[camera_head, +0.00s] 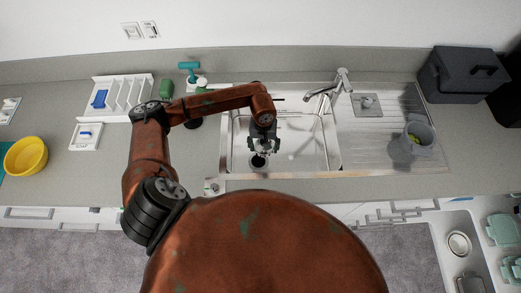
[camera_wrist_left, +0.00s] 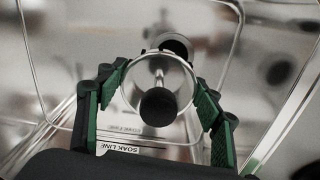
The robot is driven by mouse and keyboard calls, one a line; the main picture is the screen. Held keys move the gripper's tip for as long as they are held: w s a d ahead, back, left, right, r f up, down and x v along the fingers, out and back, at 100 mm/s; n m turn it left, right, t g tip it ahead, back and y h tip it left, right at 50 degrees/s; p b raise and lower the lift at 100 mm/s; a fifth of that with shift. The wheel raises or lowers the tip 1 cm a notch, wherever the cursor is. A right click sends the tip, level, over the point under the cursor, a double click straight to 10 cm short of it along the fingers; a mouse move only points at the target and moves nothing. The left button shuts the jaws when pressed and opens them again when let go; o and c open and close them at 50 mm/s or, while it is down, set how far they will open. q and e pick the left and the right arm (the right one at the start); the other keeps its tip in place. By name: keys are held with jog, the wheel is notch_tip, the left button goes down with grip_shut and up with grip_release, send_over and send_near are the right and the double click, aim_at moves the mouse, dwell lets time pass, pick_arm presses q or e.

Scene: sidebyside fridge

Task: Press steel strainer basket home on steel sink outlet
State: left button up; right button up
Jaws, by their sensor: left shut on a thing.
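The steel strainer basket (camera_wrist_left: 132,93) is a shiny round rim with a dark knob (camera_wrist_left: 158,105) at its middle. My left gripper (camera_wrist_left: 158,92) is shut on it, with green-padded fingers on either side of the rim. In the head view my left gripper (camera_head: 263,148) points down into the sink basin, and the basket is hard to make out there. The steel sink outlet (camera_head: 258,161) shows as a dark round opening just below the fingers. In the wrist view a dark round opening (camera_wrist_left: 178,44) shows beyond the rim, partly covered by it. I cannot tell whether basket and outlet touch. My right gripper is out of view.
The sink basin (camera_head: 300,155) has walls close around the gripper. A faucet (camera_head: 328,88) stands behind it. A grey container (camera_head: 418,138) stands on the drainer at right. A white rack (camera_head: 120,95) and a yellow bowl (camera_head: 26,156) are at left.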

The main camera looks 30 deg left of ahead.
pick_arm(q)
jog(key=n, duration=0.2)
send_over(259, 162)
notch_tip(259, 162, down, 5)
jog(key=shift+s+a+f, duration=0.1)
jog(key=shift+f, duration=0.1)
jog(key=shift+b, duration=0.35)
notch_tip(259, 162, down, 6)
jog(key=b, duration=0.4)
jog(key=shift+r+b, duration=0.2)
jog(key=shift+b, duration=0.2)
jog(key=shift+f, duration=0.1)
jog(key=shift+s, duration=0.1)
jog(key=shift+f, duration=0.25)
jog(key=shift+f, duration=0.3)
dwell(0.4)
